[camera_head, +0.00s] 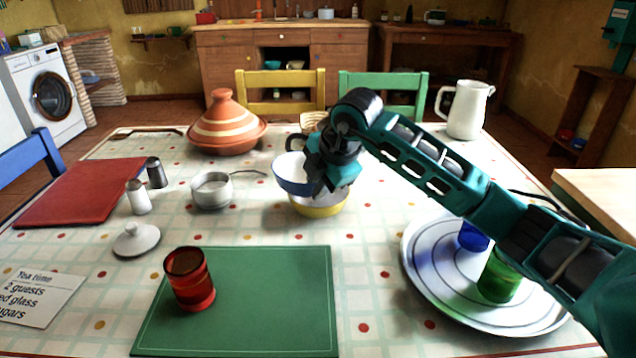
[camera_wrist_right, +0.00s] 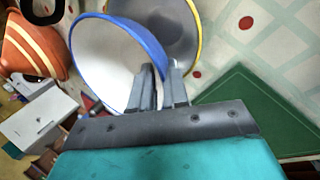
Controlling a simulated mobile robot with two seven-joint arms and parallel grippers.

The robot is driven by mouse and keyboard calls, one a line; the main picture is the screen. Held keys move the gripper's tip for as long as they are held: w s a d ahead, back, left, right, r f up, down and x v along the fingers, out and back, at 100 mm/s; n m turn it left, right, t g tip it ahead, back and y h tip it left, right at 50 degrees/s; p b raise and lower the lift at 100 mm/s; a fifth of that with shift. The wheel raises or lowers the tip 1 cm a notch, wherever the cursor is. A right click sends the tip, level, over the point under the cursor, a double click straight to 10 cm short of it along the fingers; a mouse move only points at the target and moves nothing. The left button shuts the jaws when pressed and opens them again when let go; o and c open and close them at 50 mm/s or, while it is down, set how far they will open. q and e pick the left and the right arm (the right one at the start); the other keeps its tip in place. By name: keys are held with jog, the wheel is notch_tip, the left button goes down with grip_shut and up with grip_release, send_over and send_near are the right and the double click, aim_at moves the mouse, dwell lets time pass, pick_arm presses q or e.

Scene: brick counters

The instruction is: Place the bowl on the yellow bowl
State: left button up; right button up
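My right gripper (camera_head: 325,190) is at the blue bowl's right side. In the right wrist view, the fingers (camera_wrist_right: 162,88) are close together on the rim of the blue bowl (camera_wrist_right: 105,58). The yellow-rimmed bowl (camera_wrist_right: 178,25) shows behind it. My left gripper is not in view.
A metal pot (camera_head: 212,191) stands left of the bowls, and an orange tagine (camera_head: 227,128) behind it. A green mat (camera_head: 260,300) with a red glass (camera_head: 189,280) lies in front. A plate (camera_head: 430,285) with blue and green glasses is at right, under my arm.

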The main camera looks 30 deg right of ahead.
jog(key=o, duration=0.3)
jog(key=shift+o, duration=0.2)
jog(key=shift+r, duration=0.1)
jog(key=shift+r, duration=0.25)
jog(key=p+v, duration=0.2)
jog(key=v, duration=1)
jog(key=shift+r+p, duration=0.3)
jog(key=shift+p, duration=0.1)
